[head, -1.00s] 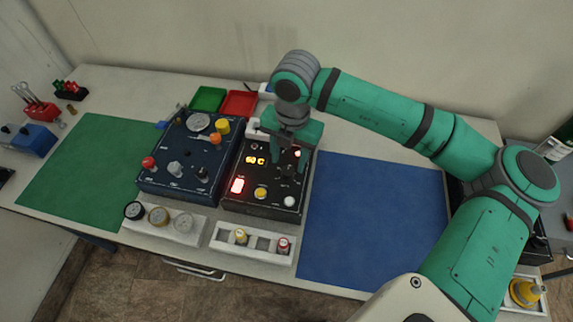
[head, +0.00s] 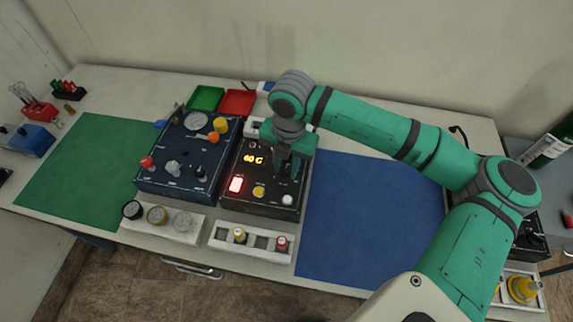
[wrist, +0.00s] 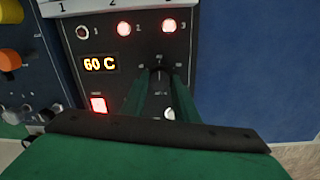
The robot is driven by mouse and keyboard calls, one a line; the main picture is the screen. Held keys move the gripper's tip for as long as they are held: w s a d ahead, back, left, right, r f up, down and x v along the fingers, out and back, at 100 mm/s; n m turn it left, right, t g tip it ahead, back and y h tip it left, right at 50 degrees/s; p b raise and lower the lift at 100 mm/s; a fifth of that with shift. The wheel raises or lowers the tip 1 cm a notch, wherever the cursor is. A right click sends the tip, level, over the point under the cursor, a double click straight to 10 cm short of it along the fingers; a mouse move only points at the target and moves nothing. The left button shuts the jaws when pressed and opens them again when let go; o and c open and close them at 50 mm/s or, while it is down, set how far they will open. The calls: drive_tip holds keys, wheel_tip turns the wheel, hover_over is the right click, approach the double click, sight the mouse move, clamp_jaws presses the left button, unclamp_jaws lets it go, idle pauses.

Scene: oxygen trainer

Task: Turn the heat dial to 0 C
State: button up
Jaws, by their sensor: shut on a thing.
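The black heat panel (head: 247,197) stands on the table between the navy panel and the blue mat. Its display (wrist: 100,64) reads "60 C" in yellow in the wrist view. The heat dial (wrist: 159,72) is a small dark knob with scale marks around it. My gripper (wrist: 157,76) is shut on the dial, with its green fingers reaching down onto it. The fingers hide most of the dial, so I cannot read where its pointer stands. In the head view my gripper (head: 287,172) covers the dial.
The navy panel (head: 185,185) with knobs is close on the left. The blue mat (head: 370,215) on the right is clear.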

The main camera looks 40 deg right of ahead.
drive_tip(key=shift+d+n, duration=0.1)
drive_tip(key=shift+n, duration=0.2)
drive_tip(key=n, duration=0.5)
drive_tip(key=shift+w+r, duration=0.1)
drive_tip(key=shift+w, duration=0.05)
drive_tip(key=n, duration=0.3)
drive_tip(key=shift+d, duration=0.15)
drive_tip(key=n, duration=0.3)
drive_tip(key=shift+n+g, duration=0.3)
drive_tip(key=shift+n, duration=0.1)
drive_tip(key=n, duration=0.6)
drive_tip(key=shift+w, duration=0.15)
drive_tip(key=n, duration=0.3)
drive_tip(key=shift+n, duration=1.2)
